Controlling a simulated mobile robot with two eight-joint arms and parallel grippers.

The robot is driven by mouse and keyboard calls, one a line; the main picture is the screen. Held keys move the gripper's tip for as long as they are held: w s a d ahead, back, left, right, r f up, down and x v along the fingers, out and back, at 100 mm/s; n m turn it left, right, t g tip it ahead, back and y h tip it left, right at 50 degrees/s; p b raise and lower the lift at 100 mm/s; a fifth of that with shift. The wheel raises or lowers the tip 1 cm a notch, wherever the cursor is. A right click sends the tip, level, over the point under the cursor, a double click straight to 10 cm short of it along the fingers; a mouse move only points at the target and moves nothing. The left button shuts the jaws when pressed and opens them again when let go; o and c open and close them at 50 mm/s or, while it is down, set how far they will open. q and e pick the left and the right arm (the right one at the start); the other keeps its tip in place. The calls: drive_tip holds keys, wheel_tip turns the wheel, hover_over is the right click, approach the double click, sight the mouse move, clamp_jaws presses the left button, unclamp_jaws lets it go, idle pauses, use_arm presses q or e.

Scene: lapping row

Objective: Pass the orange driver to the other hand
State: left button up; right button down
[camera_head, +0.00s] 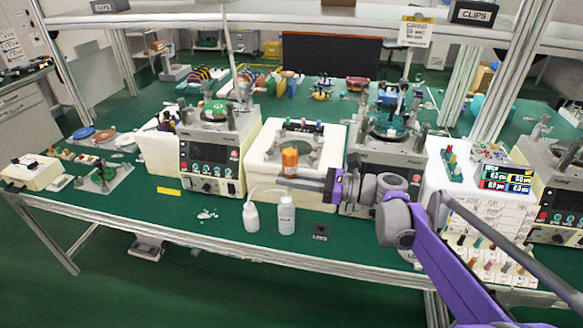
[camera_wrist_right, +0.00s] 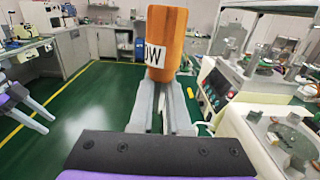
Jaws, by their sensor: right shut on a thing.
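The orange driver (camera_head: 289,161) is held upright in my right gripper (camera_head: 300,179), above the front of the bench. In the right wrist view the orange driver (camera_wrist_right: 166,45) shows as a thick orange handle with a white label with dark letters. The right gripper's grey fingers (camera_wrist_right: 161,100) are shut around its lower part. My left gripper (camera_wrist_right: 40,115) shows at the left edge of the right wrist view, its two fingers apart and empty, well away from the driver. It is not in the head view.
The green bench (camera_head: 190,208) carries lapping machines (camera_head: 211,165) and a white basin unit (camera_head: 262,150) behind the driver. Two white bottles (camera_head: 287,215) stand near the front edge, below the driver. A shelf (camera_head: 300,18) spans above. Open green floor lies in front.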

use_arm(q)
drive_tip(key=shift+o, duration=2.2)
drive_tip(key=w+d+r+g, duration=0.1)
drive_tip(key=w+d+r, duration=0.2)
drive_tip(key=w+r, duration=0.5)
drive_tip(key=shift+w+d+r+m, duration=0.3)
drive_tip(key=shift+w+d+r, duration=0.1)
drive_tip(key=shift+w, duration=0.1)
drive_tip(key=w+d+r+m+g, duration=0.1)
drive_tip(key=w+d+r+g, duration=0.1)
drive_tip(key=w+d+r, duration=0.5)
drive_tip(key=w+d+r+m+g, duration=0.15)
drive_tip(key=w+d+r, duration=0.25)
drive_tip(key=w+d, duration=0.7)
wheel_tip(320, 180, down, 12)
drive_tip(key=s, duration=0.1)
drive_tip(key=shift+d+n+g, duration=0.25)
drive_tip(key=shift+n+g, duration=0.2)
use_arm(e)
wheel_tip(320, 180, down, 22)
drive_tip(key=s+d+m+t+h, duration=0.1)
drive_tip(key=s+m+t+h, duration=0.1)
drive_tip(key=m+t, duration=0.1)
drive_tip(key=shift+d+t, duration=0.25)
drive_tip(key=shift+t, duration=0.55)
use_arm(q)
drive_tip(key=shift+s, duration=0.1)
use_arm(e)
drive_tip(key=shift+r, duration=0.1)
